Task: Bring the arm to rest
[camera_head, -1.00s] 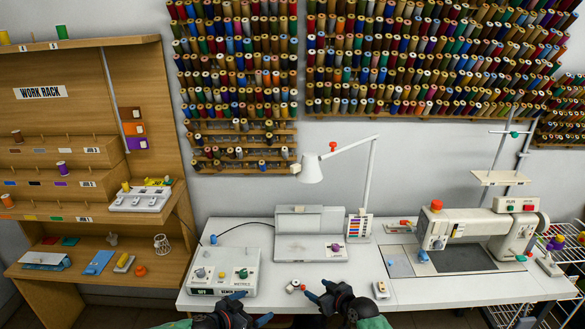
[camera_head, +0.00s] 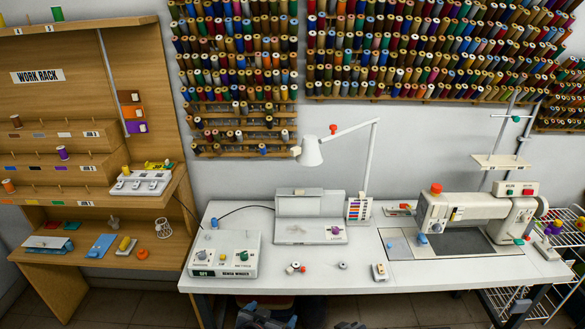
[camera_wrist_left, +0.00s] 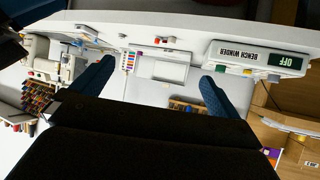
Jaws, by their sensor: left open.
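My left gripper (camera_head: 266,316) shows at the bottom edge of the head view, in front of and below the table's front edge. Most of its arm is cut off by the frame. In the left wrist view its two blue fingers (camera_wrist_left: 154,82) stand wide apart with nothing between them, so it is open and empty. A sliver of my right gripper (camera_head: 350,325) shows at the bottom edge to the right; its fingers cannot be made out.
The white table (camera_head: 455,275) bears a bench winder (camera_head: 223,256), a lamp (camera_head: 312,152), a sewing machine (camera_head: 470,215) and small spools (camera_head: 296,267) near the front. A wooden work rack (camera_head: 70,110) stands left. A wire shelf (camera_head: 510,300) stands right.

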